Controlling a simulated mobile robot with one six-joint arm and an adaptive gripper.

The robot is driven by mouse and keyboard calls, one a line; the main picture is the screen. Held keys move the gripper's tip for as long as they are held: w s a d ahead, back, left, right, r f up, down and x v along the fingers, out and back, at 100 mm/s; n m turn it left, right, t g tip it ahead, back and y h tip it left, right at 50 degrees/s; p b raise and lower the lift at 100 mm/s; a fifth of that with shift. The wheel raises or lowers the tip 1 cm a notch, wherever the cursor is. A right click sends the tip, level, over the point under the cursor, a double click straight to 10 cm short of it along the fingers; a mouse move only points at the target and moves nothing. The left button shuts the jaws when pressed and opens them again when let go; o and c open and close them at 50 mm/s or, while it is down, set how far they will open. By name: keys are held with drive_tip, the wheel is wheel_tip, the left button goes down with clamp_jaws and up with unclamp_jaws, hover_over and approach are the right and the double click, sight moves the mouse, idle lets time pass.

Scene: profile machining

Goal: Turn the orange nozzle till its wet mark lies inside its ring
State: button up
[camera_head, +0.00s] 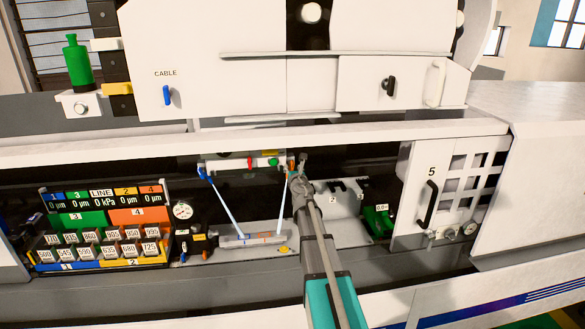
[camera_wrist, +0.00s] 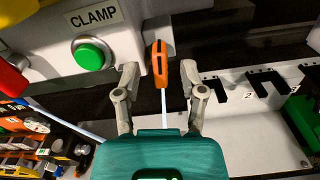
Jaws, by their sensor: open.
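The orange nozzle (camera_wrist: 160,58) hangs below the housing in the wrist view, and a thin pale jet runs down from it. My gripper (camera_wrist: 158,76) is open, with one finger on each side of the nozzle and a visible gap at both sides. In the head view my gripper (camera_head: 296,176) hides most of the orange nozzle (camera_head: 291,166). Its jet (camera_head: 282,208) slants down to the grey plate (camera_head: 228,242), near orange markings on the plate's right part. The wet mark and ring are too small to tell apart.
A blue nozzle (camera_head: 204,174) at the left sends a second jet to the same plate. A green CLAMP button (camera_wrist: 90,54) and a red button (camera_wrist: 12,80) sit close left of my gripper. A slotted rack (camera_wrist: 258,84) stands to the right.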

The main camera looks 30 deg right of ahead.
drive_tip(key=shift+x, duration=0.8)
clamp_jaws()
